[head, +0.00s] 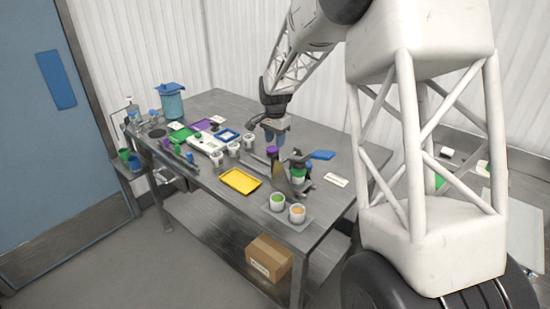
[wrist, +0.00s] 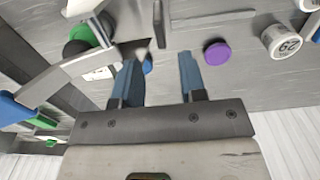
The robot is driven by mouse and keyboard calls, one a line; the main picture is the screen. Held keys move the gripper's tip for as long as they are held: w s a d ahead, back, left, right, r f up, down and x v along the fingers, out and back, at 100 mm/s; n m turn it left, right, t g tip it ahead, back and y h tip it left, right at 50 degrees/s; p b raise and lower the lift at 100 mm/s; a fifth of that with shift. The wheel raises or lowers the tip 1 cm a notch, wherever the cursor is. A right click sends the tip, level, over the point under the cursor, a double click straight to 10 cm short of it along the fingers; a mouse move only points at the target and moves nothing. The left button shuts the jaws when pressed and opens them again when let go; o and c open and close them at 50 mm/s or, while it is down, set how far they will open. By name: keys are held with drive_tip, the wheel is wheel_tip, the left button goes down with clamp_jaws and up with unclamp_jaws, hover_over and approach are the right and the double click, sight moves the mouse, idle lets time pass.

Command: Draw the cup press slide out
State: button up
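The cup press (head: 299,172) stands near the right end of the steel table, with a green part and a blue lever (head: 321,155). In the wrist view its green part (wrist: 85,37) is at the upper left. A purple knob (head: 272,151) is beside it, and it shows in the wrist view (wrist: 217,53) to the right of the fingers. Which part is the slide, I cannot tell for certain. My gripper (head: 274,137) is above the table behind the press. In the wrist view my gripper (wrist: 159,62) has its blue fingers apart, with nothing held between them.
A yellow tray (head: 240,181) lies left of the press. Two filled cups (head: 287,207) stand at the front corner. White numbered cups (head: 233,149) stand farther left; one (wrist: 281,42) shows in the wrist view. A white label card (head: 337,180) lies at the right edge.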

sight(275, 155)
drive_tip(key=shift+f, duration=3.9)
drive_tip(key=shift+c, duration=0.4)
clamp_jaws()
